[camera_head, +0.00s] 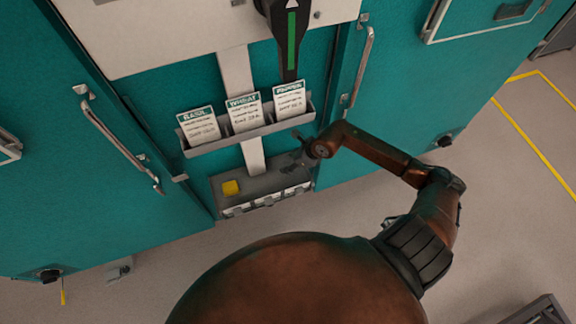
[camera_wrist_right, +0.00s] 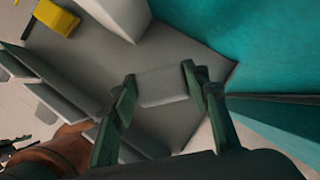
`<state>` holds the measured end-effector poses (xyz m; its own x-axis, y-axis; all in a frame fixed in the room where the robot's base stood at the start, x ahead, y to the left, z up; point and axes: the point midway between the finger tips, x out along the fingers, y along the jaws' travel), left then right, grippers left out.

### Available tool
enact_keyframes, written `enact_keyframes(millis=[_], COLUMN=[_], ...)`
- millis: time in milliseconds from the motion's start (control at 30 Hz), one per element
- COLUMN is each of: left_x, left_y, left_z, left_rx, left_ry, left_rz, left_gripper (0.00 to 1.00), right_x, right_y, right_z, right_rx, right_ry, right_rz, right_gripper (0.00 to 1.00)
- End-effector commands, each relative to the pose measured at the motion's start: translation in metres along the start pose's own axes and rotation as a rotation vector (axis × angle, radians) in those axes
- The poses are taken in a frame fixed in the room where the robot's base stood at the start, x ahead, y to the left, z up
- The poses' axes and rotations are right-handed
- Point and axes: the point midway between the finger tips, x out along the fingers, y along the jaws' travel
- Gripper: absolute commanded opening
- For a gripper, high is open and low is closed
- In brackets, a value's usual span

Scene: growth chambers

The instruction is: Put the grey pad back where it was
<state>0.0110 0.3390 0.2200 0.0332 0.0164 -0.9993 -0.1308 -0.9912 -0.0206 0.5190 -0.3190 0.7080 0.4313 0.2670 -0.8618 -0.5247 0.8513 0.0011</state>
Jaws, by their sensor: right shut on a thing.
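The grey pad (camera_wrist_right: 163,88) is a small light-grey block in the right wrist view, between the two dark green fingers of my right gripper (camera_wrist_right: 159,77). The gripper is shut on it. The pad is over the right end of the grey shelf (camera_wrist_right: 188,52); I cannot tell whether it touches the surface. In the head view my right gripper (camera_head: 298,163) is at the right end of this low shelf (camera_head: 263,184), under the card rack. The pad cannot be made out there. My left gripper is not in view.
A yellow block (camera_head: 231,187) sits on the shelf's left part. Above is a rack (camera_head: 222,140) with three cards. A white upright post (camera_head: 254,157) stands behind the shelf. Teal chamber doors (camera_head: 130,190) with handles flank it. Clips (camera_head: 264,201) line the shelf's front.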

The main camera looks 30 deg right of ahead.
Motion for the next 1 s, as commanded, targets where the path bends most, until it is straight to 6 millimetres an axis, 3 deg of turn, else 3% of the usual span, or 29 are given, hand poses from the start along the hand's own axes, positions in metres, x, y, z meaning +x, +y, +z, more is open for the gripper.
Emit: enact_keyframes(millis=[233, 467, 500, 733, 1000], left_x=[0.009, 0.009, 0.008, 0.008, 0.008], left_y=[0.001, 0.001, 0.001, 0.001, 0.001], left_z=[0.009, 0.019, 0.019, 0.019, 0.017], left_rx=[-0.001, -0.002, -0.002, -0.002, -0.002], left_ry=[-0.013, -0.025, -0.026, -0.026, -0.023], left_rz=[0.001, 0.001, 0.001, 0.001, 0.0], left_gripper=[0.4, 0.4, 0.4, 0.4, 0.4], right_x=[0.032, 0.035, 0.035, 0.034, 0.033], right_y=[-0.004, -0.004, -0.004, -0.004, -0.004], right_z=[-0.014, -0.016, -0.016, -0.016, -0.016], right_rx=[0.004, 0.0, 0.0, 0.0, 0.0], right_ry=[0.001, 0.001, 0.001, 0.001, 0.0], right_rz=[0.003, 0.0, 0.0, 0.0, 0.0], right_gripper=[0.23, 0.23, 0.44, 0.6, 0.6])
